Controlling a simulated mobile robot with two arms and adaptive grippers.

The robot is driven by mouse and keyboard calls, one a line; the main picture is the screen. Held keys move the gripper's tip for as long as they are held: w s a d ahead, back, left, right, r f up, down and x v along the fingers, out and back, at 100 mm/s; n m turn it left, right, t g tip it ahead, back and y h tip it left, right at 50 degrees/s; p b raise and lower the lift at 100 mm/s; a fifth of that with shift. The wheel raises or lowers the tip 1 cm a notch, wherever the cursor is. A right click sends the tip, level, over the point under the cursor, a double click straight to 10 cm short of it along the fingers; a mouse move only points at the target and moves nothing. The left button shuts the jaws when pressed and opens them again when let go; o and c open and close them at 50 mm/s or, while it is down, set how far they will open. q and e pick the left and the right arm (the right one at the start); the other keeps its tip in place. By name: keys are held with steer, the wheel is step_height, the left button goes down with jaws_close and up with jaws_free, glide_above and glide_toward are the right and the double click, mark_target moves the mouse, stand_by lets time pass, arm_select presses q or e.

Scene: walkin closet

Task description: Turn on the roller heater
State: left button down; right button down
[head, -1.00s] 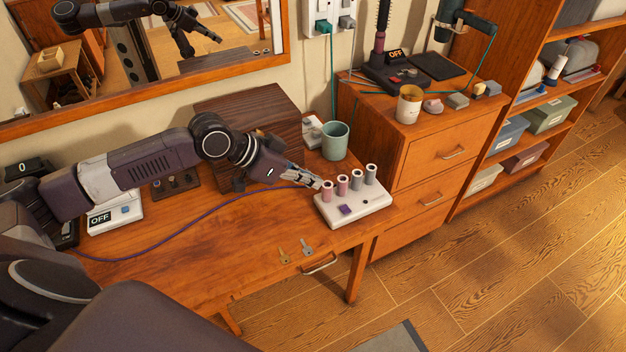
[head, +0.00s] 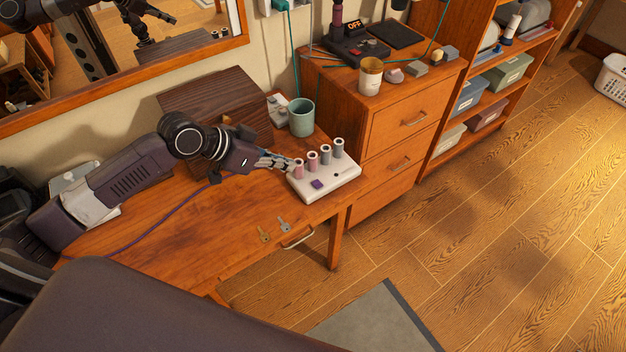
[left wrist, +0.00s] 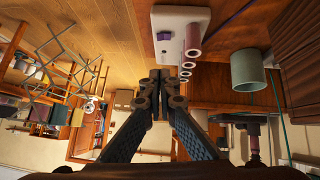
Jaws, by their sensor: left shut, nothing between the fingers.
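The roller heater (head: 330,184) is a white base with several upright pink and grey rollers and a purple switch (head: 317,184) on its front part. It stands on the wooden table near its right end. My left gripper (head: 289,164) is shut and empty, with its fingertips beside the leftmost pink roller, behind and left of the switch. I cannot tell whether they touch the roller. In the left wrist view the shut fingertips (left wrist: 160,78) point toward the heater's white base (left wrist: 170,22), with the rollers to their right. My right gripper is out of view.
A green mug (head: 301,118) stands behind the heater. Two keys (head: 284,223) lie on the table (head: 215,235) in front. A purple cable (head: 165,215) crosses the table. A drawer cabinet (head: 395,125) stands at the right, and a mirror (head: 200,55) hangs behind.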

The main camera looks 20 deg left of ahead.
arm_select(q)
steer(key=p, duration=0.2)
glide_above(320, 186)
steer(key=s+a, duration=0.1)
steer(key=a, duration=0.1)
step_height(320, 186, down, 6)
steer(key=shift+s+a+f, duration=0.1)
steer(key=f, duration=0.3)
steer(key=shift+d+f+p, duration=0.3)
steer(key=shift+p, duration=0.05)
steer(key=shift+f, duration=0.55)
steer(key=shift+f, duration=0.15)
steer(key=shift+s+d+f+b, duration=0.1)
steer(key=shift+f+b, duration=0.2)
steer(key=shift+b, duration=0.05)
steer(key=shift+s+r, duration=0.1)
